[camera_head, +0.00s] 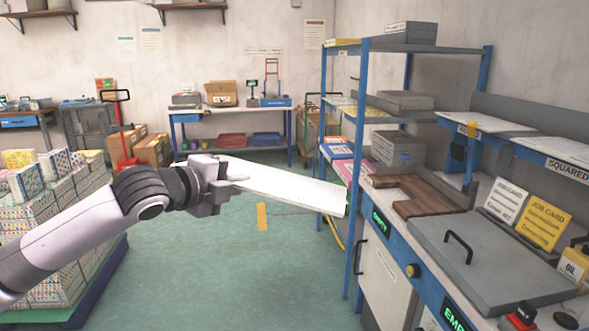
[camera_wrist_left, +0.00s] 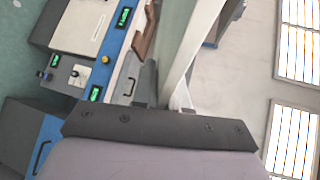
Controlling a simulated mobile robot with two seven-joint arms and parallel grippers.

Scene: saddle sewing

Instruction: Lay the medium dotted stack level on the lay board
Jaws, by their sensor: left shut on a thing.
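My left gripper (camera_head: 226,180) is shut on one end of a long, flat, white stack (camera_head: 290,188). The stack reaches out to the right over the open floor, its far end close to the blue rack post. Dots on it are too faint to make out. In the left wrist view the stack (camera_wrist_left: 188,45) shows as a pale slab running up from the gripper. A brown wooden board (camera_head: 432,196) with a cut-out lies on the bench at right, apart from the stack; it looks like the lay board. My right gripper is not in view.
A blue rack (camera_head: 365,100) with grey boxes stands beside the bench. A grey lid with a handle (camera_head: 485,255) and job cards (camera_head: 541,222) are on the bench. A pallet of dotted stacks (camera_head: 50,215) is at left. The green floor (camera_head: 200,270) between is clear.

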